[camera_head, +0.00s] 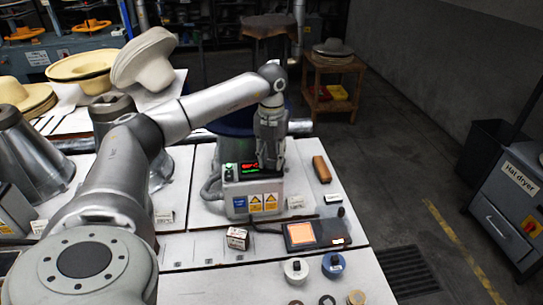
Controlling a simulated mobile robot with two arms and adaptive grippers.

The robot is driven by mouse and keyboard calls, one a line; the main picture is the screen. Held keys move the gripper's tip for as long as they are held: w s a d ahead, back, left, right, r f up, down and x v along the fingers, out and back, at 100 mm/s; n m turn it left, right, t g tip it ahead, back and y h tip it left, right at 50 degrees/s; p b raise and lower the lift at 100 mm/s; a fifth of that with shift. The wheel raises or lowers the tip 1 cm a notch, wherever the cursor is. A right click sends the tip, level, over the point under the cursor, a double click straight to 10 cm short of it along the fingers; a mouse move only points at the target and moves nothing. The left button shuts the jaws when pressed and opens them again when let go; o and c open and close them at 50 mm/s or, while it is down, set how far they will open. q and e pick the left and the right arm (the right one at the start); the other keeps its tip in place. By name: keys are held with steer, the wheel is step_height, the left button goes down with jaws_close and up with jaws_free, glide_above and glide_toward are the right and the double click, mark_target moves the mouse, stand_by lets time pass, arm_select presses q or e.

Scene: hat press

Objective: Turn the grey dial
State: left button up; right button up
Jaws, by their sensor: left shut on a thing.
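A pale control box (256,197) stands on the white bench, with yellow and blue warning labels on its front. Its sloped top has a small dark display (239,169) with red and green characters and a green light at the left. My left arm comes in from the left, and its gripper (271,165) points down onto the right part of the box's top. The gripper is shut on the grey dial there. The fingers hide the dial, so its angle cannot be seen. My right gripper is not in view.
A tablet-like device with an orange screen (302,232) lies in front of the box. A white round item (296,268) and a blue one (333,264) are nearer. A brown block (321,169) lies right of the box.

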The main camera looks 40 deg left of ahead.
mark_target(271, 160)
arm_select(q)
steer(key=shift+m, duration=2.2)
steer(key=shift+p, duration=0.3)
steer(key=o, duration=1)
step_height(271, 160, up, 12)
steer(key=shift+r, duration=0.1)
